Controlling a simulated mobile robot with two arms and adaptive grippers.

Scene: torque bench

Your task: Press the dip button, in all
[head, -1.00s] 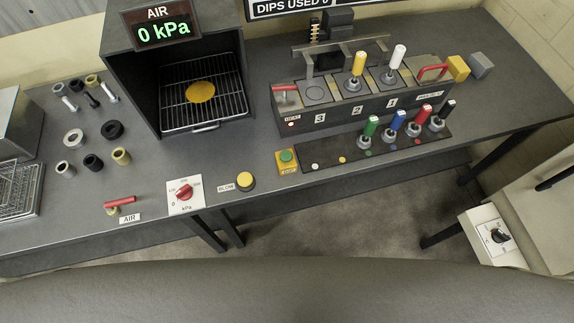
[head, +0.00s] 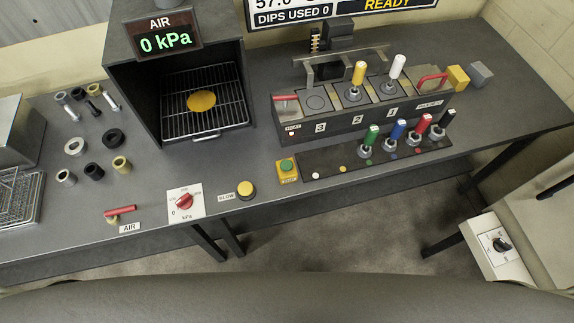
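A green button (head: 287,164) sits on a small yellow box (head: 287,177) at the bench's front edge, left of the dark tool rack. The lettering on this box is too small to read surely. A yellow button (head: 245,188) stands farther left, beside a label that seems to read BLOW. The wall display (head: 345,14) reads DIPS USED 0 and READY. Neither of my grippers is in view, and nothing touches the buttons.
A bath unit (head: 350,125) marked 3, 2, 1 holds yellow (head: 359,72) and white (head: 397,66) handled tools. Green, blue, red and black handled tools stand in the front rack (head: 330,164). An oven (head: 175,60) with a yellow disc, a kPa dial (head: 185,202) and loose rings are left.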

